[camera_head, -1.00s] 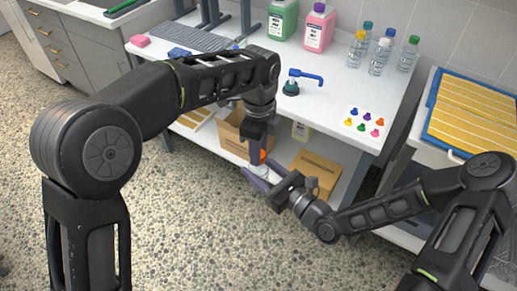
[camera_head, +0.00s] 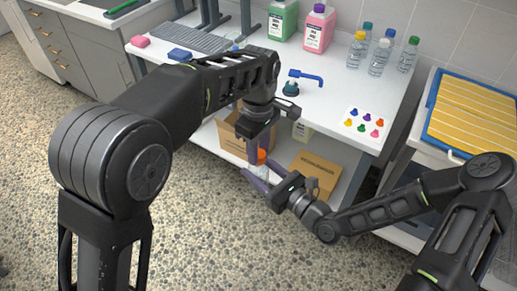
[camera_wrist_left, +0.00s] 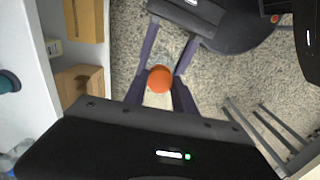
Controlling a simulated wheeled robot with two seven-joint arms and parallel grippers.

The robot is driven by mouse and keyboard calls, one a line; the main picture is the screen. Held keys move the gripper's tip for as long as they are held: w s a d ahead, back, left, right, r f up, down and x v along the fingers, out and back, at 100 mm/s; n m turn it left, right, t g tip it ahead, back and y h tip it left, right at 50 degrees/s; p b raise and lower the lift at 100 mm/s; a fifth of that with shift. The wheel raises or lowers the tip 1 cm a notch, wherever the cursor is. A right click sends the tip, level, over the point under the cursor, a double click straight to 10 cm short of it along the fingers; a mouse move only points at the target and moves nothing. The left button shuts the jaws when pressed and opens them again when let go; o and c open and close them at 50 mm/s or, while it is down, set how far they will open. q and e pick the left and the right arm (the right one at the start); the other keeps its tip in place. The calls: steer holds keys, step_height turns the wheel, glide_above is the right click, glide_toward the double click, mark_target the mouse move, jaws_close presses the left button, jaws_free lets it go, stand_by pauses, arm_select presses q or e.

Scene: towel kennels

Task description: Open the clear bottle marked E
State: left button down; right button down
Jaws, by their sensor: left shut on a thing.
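A clear bottle (camera_head: 263,171) with an orange cap (camera_head: 262,156) is held upright in the air in front of the table. Its letter cannot be read. My right gripper (camera_head: 256,181) comes from the right, its purple fingers on either side of the bottle's body. My left gripper (camera_head: 257,149) points down from above and is shut on the orange cap. In the left wrist view the cap (camera_wrist_left: 160,78) sits between the left fingers (camera_wrist_left: 160,92), with the right gripper (camera_wrist_left: 167,52) across from them. The bottle is mostly hidden beneath its cap there.
Several clear bottles with coloured caps (camera_head: 380,57) stand at the back of the white table (camera_head: 335,100). A teal device with a blue handle (camera_head: 291,88) and a card of coloured pegs (camera_head: 363,123) are nearer. Cardboard boxes (camera_head: 316,171) are on the lower shelf.

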arm_select(q)
steer(key=n, duration=0.5)
steer(key=shift+r, duration=0.3)
stand_by(0.5)
steer(key=shift+r, duration=0.85)
steer(key=shift+r, duration=0.1)
steer(key=shift+r, duration=1.9)
